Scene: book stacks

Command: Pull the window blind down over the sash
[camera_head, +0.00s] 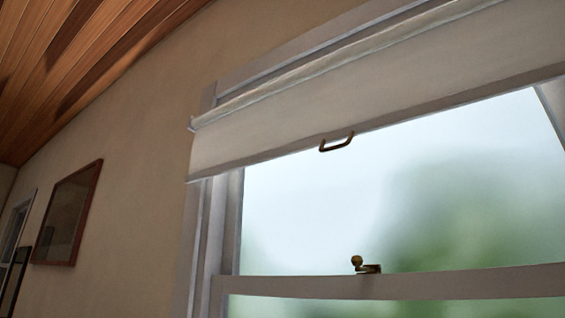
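The window blind (300,115) is a pale cream roller blind at the top of the window. It is partly down and covers only the upper part of the frame. A small bronze pull handle (337,143) hangs at its lower edge. Below it, the sash glass (390,210) is bare, with blurred green and pale sky behind. A pale sash rail (450,284) crosses near the bottom, with a brass latch (365,266) on it. My gripper is not in view.
A beige wall (140,150) lies left of the window, with a brown-framed picture (68,214) on it. More frames show at the far left edge. A wooden plank ceiling (80,60) is at the upper left. Nothing stands in front of the blind or the glass.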

